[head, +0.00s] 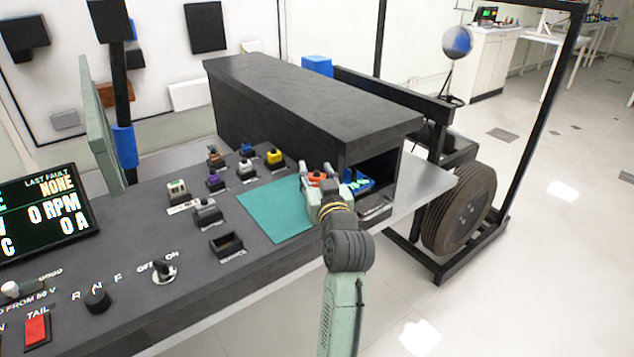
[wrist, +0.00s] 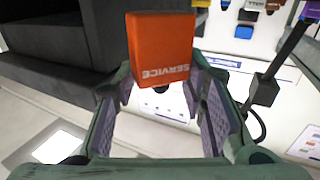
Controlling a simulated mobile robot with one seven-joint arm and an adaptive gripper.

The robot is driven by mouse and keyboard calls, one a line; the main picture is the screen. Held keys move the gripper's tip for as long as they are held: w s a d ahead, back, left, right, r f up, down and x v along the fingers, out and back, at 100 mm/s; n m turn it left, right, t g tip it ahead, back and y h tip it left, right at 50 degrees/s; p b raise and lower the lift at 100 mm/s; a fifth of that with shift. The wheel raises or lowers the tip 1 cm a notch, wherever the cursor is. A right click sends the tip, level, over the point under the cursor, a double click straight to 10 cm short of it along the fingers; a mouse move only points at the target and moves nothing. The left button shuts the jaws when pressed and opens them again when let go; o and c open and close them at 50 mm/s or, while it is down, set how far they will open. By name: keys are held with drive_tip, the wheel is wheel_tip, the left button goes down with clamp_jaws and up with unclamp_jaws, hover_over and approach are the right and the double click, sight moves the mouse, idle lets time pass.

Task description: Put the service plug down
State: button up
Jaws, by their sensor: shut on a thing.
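The service plug (wrist: 158,48) is an orange block with the word SERVICE on it, shown upside down in the wrist view. My gripper (wrist: 160,92) is shut on it, with a finger on each side. In the head view the orange plug (head: 316,177) shows between the fingers of my gripper (head: 314,184). They are at the right edge of the teal mat (head: 265,215), near the open end of the black housing. My gripper hides part of the plug and of the mat there. I cannot tell the plug's height above the surface.
A blue object (head: 357,181) sits in the opening of the black housing (head: 300,85). Several coloured plugs stand on the panel left of the mat. An empty black socket (head: 227,244) is in front of them. Most of the mat is bare.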

sight(317, 185)
drive_tip(key=shift+f, duration=1.55)
drive_tip(key=shift+f, duration=0.2)
drive_tip(key=o, duration=1.2)
drive_tip(key=shift+c, duration=0.2)
drive_tip(key=shift+r, duration=0.25)
drive_tip(key=b+v, duration=0.2)
drive_tip(key=v, duration=1)
